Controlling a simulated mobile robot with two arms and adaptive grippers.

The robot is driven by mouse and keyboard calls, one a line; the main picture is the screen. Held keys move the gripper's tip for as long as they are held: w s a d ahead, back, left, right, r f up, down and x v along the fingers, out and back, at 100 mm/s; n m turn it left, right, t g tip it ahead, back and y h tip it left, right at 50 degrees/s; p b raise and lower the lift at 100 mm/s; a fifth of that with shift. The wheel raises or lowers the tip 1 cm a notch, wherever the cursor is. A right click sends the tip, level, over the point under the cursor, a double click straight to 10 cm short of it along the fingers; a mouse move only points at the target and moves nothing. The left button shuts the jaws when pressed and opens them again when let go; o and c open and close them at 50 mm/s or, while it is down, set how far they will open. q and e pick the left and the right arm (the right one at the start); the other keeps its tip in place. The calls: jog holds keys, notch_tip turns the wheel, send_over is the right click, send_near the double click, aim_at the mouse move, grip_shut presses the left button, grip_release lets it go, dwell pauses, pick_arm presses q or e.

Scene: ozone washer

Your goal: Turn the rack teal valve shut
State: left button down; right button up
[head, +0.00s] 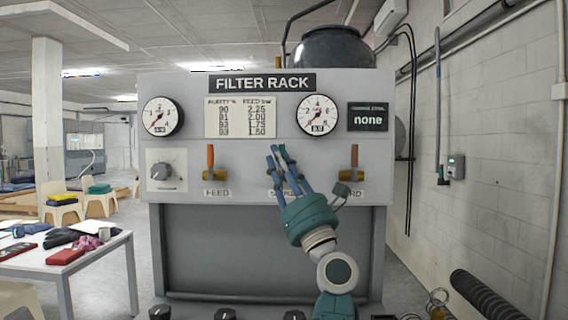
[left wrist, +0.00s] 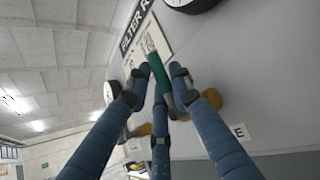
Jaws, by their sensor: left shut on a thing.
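The teal valve's handle (left wrist: 160,72) shows between the fingers of my left gripper (left wrist: 165,85) in the left wrist view. A brass valve body (left wrist: 208,102) shows just right of the fingers. In the head view my left gripper (head: 279,152) reaches up to the middle valve on the FILTER RACK panel (head: 240,135). Its blue fingers are closed around the teal handle and hide most of that valve and its label. The handle's exact angle cannot be told. My right gripper is in neither view.
An orange-handled FEED valve (head: 211,160) is on the left and a brown-handled valve (head: 354,160) on the right of the panel. Two gauges (head: 162,117) and a dark knob (head: 162,171) are also on it. A white table (head: 100,262) stands at the left.

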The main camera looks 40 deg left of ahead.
pick_arm(q)
jog(key=c, duration=1.5)
grip_release()
jog(key=shift+f, duration=0.15)
jog(key=v, duration=1.1)
jog(key=shift+d+f, duration=0.2)
jog(key=shift+f, duration=0.15)
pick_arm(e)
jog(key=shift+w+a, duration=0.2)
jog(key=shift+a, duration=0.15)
pick_arm(q)
jog(key=shift+d, duration=0.1)
